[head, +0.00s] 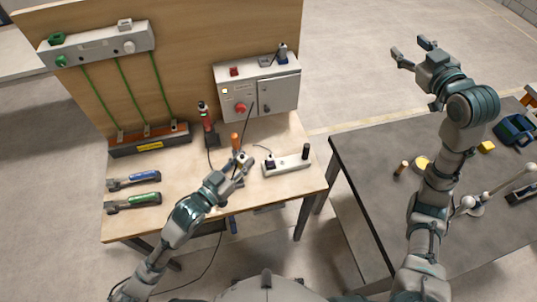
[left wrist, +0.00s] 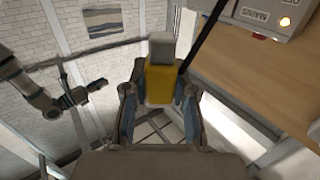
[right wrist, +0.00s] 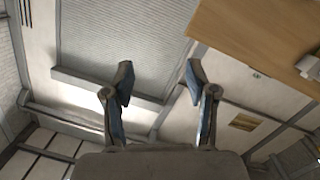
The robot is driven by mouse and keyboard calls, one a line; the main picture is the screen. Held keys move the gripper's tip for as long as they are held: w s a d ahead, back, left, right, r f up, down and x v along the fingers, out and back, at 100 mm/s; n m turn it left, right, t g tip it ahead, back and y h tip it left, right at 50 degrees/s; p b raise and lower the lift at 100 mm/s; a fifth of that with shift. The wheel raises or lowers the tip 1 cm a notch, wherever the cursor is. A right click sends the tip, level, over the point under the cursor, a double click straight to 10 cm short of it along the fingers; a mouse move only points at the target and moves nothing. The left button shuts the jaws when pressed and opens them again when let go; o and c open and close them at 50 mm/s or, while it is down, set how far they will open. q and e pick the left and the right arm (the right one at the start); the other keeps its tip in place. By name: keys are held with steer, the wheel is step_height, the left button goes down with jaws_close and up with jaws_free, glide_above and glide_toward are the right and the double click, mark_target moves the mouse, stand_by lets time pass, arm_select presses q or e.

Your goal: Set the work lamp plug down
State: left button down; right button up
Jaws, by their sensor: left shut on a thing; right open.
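The plug shows in the left wrist view as a yellow block with a grey end (left wrist: 160,75), between the fingers of my left gripper (left wrist: 160,110). In the head view my left gripper (head: 241,163) is over the wooden bench (head: 180,185), left of the white power strip (head: 287,167); the plug is small and partly hidden there. A dark cable or rod runs up beside it. I cannot tell whether the plug touches the bench. My right gripper (head: 413,54) is open and empty, raised above the far side of the dark table; its spread fingers show in the right wrist view (right wrist: 157,85).
The grey cabinet (head: 275,88) and a red-and-black device (head: 206,125) stand at the back of the bench. A blue tool (head: 133,180) and a green tool (head: 133,202) lie at left. An orange-topped item (head: 235,141) is close behind my left gripper. The dark table (head: 380,150) is at right.

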steer(key=s+a+r+n+g+y, duration=0.1)
steer(key=s+a+n+g+y, duration=0.15)
steer(key=a, duration=0.55)
steer(key=s+a+r+n+g+y, duration=0.1)
steer(key=s+a+y, duration=0.25)
steer(key=a, duration=0.55)
arm_select(q)
steer(key=shift+a, duration=0.1)
arm_select(e)
steer(key=g+h, duration=0.2)
steer(key=g, duration=0.6)
glide_above(243, 159)
steer(key=s+d, duration=0.5)
steer(key=d, duration=0.2)
step_height(243, 159, down, 20)
steer(key=shift+t, duration=0.25)
steer(key=x, duration=1.2)
steer(key=shift+s+a, duration=0.1)
steer(key=shift+a, duration=0.35)
steer(key=shift+d, duration=0.1)
jaws_close()
arm_select(q)
steer(key=c, duration=0.8)
jaws_free()
steer(key=shift+c, duration=0.2)
